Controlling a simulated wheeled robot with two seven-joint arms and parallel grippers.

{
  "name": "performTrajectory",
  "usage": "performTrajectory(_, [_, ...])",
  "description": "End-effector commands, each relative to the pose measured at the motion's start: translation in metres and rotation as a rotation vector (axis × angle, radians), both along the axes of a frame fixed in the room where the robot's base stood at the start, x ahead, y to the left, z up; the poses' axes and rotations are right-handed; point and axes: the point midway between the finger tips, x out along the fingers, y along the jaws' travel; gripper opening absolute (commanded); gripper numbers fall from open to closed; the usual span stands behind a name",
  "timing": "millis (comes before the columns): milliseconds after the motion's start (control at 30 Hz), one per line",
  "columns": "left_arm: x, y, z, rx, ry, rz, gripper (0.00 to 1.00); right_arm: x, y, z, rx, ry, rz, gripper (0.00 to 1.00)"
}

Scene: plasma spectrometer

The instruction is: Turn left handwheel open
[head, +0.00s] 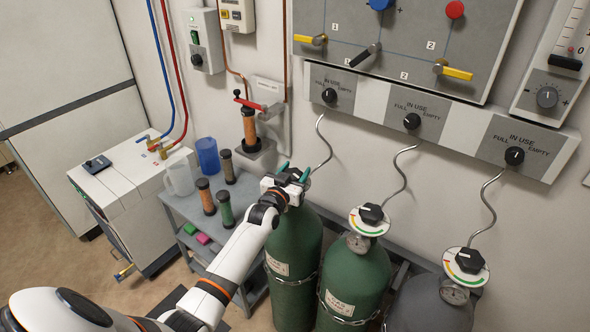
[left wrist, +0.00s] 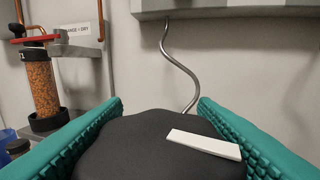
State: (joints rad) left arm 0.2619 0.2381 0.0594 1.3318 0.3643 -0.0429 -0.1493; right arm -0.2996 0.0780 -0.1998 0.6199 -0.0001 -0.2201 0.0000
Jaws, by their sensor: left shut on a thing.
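My left gripper (head: 291,178) is over the top of the left green gas cylinder (head: 291,243) in the head view. Its teal fingers are shut on the left handwheel, one on each side. In the left wrist view the handwheel (left wrist: 140,150) is a black knob between the fingers, with a white pointer bar (left wrist: 205,144) on it, slanting slightly down to the right. My right gripper is not in view.
The middle cylinder's handwheel (head: 371,213) and the right cylinder's handwheel (head: 470,260) stand to the right. Curved metal hoses (head: 323,145) rise to the wall panel. A grey cart (head: 186,210) with jugs and tubes stands left of the cylinders.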

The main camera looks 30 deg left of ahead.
Motion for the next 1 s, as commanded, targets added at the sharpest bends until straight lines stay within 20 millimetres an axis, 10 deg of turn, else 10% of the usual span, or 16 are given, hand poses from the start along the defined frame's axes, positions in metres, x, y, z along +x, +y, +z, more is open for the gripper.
performTrajectory(100, [0.001,0.001,0.005,0.002,-0.011,0.001,0.3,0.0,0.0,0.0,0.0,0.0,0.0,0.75])
performTrajectory(133, [0.001,0.001,0.005,0.002,-0.011,0.001,0.56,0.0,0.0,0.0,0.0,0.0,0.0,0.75])
performTrajectory(267, [0.001,0.001,0.003,0.002,-0.008,0.0,0.75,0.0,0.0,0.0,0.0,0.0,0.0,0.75])
performTrajectory(667, [-0.008,-0.001,-0.001,0.0,-0.001,-0.002,0.75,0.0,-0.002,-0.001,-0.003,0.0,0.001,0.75])
performTrajectory(1000, [-0.07,-0.007,-0.001,0.001,-0.002,-0.001,0.75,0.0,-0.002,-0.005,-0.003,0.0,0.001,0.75])
